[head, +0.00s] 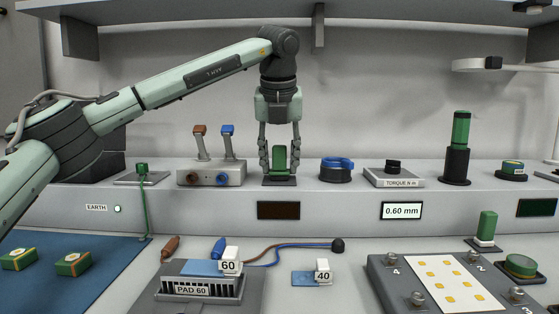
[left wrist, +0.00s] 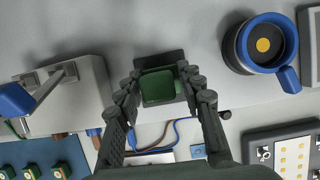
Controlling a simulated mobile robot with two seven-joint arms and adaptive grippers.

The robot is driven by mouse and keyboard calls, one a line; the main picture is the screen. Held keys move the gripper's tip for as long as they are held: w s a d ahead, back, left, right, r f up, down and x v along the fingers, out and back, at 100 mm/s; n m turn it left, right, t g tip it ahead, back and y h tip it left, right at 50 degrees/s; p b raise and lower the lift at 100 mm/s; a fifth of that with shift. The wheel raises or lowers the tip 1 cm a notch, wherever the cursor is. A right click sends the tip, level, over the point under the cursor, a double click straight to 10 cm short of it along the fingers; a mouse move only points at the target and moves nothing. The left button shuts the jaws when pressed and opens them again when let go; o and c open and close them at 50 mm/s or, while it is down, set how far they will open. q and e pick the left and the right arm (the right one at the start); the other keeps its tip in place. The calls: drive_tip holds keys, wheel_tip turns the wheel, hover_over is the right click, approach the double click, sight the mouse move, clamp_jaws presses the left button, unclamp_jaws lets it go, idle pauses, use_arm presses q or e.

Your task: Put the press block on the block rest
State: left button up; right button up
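A green block (head: 279,158), which I take to be the press block, stands upright on a small dark base (head: 279,181), which looks like the block rest, on the back ledge. My left gripper (head: 280,165) points straight down over it, one finger on each side. A narrow gap shows between the fingers and the block, so the gripper looks open around it. In the left wrist view the block (left wrist: 158,87) lies between the fingertips (left wrist: 159,70), with the dark base (left wrist: 160,58) behind it. My right gripper is in neither view.
A grey box with two levers (head: 211,173) stands left of the gripper, and a blue-topped round holder (head: 336,170) stands to the right. In front are a heat-sink pad (head: 199,288), small white weights (head: 322,271) and a clamped LED board (head: 450,286). A second green block (head: 487,226) stands at right.

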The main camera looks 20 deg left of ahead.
use_arm(q)
drive_tip(key=o, duration=0.4)
drive_tip(key=shift+r, duration=0.1)
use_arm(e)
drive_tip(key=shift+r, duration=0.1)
use_arm(q)
drive_tip(key=shift+v, duration=0.8)
drive_tip(key=v, duration=1)
drive_tip(key=shift+s+r+p, duration=0.2)
drive_tip(key=shift+r+p, duration=0.05)
drive_tip(key=shift+p, duration=0.15)
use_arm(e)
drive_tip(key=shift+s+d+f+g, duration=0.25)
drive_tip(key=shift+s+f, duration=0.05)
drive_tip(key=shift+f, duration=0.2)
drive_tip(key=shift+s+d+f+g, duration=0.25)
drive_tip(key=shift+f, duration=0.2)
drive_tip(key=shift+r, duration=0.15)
use_arm(q)
drive_tip(key=shift+f, duration=0.1)
